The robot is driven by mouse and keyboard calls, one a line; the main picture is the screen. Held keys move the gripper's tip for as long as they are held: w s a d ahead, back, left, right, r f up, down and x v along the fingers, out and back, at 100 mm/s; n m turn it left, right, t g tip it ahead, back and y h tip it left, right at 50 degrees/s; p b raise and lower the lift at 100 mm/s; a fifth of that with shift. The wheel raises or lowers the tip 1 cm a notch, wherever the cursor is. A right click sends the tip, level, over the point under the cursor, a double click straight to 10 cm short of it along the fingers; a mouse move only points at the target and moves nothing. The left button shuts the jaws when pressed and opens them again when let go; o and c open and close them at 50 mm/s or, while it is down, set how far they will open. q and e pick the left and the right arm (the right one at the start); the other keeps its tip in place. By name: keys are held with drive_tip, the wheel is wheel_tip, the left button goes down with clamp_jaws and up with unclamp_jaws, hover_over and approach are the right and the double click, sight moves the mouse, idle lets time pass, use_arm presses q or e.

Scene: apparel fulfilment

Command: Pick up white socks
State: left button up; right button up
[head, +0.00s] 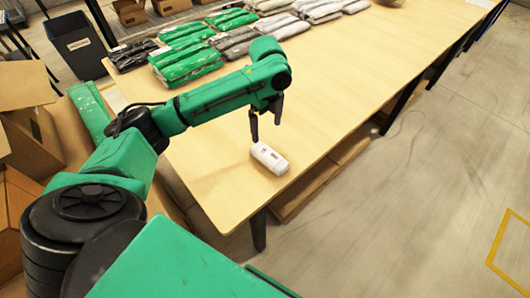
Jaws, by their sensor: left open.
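A white rolled bundle (269,158), which looks like the white socks, lies on the wooden table (330,105) close to its near right edge. My left gripper (265,131) points down just above and behind the bundle. Its two fingers are apart, with nothing between them. One fingertip comes close to the top of the bundle; I cannot tell whether it touches. My right gripper is not in view.
Several green, grey and black packaged garments (188,62) lie in rows along the table's far left side. Cardboard boxes (28,110) and a dark bin (77,46) stand left of the table. The tabletop right of the gripper is clear.

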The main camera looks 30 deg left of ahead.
use_arm(q)
hover_over(264, 151)
drive_tip(key=d, duration=0.1)
drive_tip(key=f, duration=0.4)
drive_tip(key=shift+w, duration=0.25)
drive_tip(key=f, duration=0.4)
drive_tip(key=a+f+p, duration=0.1)
drive_tip(key=f, duration=0.1)
drive_tip(key=shift+s+f, duration=0.2)
drive_tip(key=shift+f, duration=0.2)
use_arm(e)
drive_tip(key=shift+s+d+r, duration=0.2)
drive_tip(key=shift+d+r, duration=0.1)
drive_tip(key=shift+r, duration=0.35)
use_arm(q)
drive_tip(key=c, duration=1.3)
drive_tip(key=shift+c, duration=0.4)
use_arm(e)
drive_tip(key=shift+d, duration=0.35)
